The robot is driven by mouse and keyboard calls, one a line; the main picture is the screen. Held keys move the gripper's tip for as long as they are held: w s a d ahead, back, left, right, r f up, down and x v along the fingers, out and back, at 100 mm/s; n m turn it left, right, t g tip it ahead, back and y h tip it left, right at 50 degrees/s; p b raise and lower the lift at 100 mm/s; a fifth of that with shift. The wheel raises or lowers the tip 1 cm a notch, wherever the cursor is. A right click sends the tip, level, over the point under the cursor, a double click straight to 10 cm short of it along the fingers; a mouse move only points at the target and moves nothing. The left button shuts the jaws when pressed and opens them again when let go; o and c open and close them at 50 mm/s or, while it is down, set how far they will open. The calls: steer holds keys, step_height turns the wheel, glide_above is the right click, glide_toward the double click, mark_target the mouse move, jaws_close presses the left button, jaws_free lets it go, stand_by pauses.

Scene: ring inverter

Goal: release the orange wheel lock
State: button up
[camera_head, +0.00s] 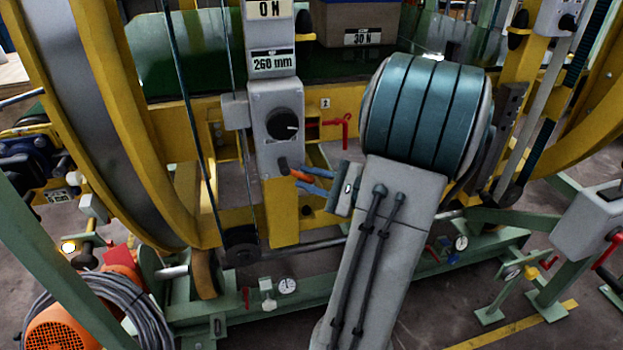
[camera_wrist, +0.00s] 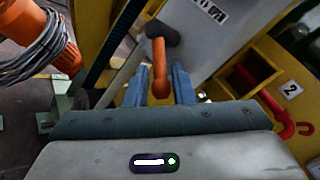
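The orange wheel lock is a small lever (camera_head: 299,175) on the yellow post below the grey dial box (camera_head: 276,115). In the wrist view the orange lever (camera_wrist: 159,66) hangs from a dark pivot and its rounded end points toward the camera. My gripper (camera_head: 308,181) reaches it from the right with its blue fingers. In the wrist view my gripper (camera_wrist: 160,82) is open, with one finger on each side of the lever. A gap shows between the lever and each finger. The exact depth of the fingertips along the lever is hard to tell.
A red handle (camera_head: 345,127) sits in a yellow recess marked 2, right of the lock; it also shows in the wrist view (camera_wrist: 290,122). The large yellow wheel (camera_head: 130,140) stands left. An orange motor with coiled cable (camera_head: 62,330) sits at lower left.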

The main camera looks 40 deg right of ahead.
jaws_close()
steer(key=shift+s+d+r+n+g+h+p, duration=0.1)
steer(key=shift+d+r+n+g+h+p, duration=0.15)
steer(key=shift+r+n+g+h+p, duration=0.6)
steer(key=shift+f, duration=0.1)
jaws_free()
steer(key=shift+s, duration=0.1)
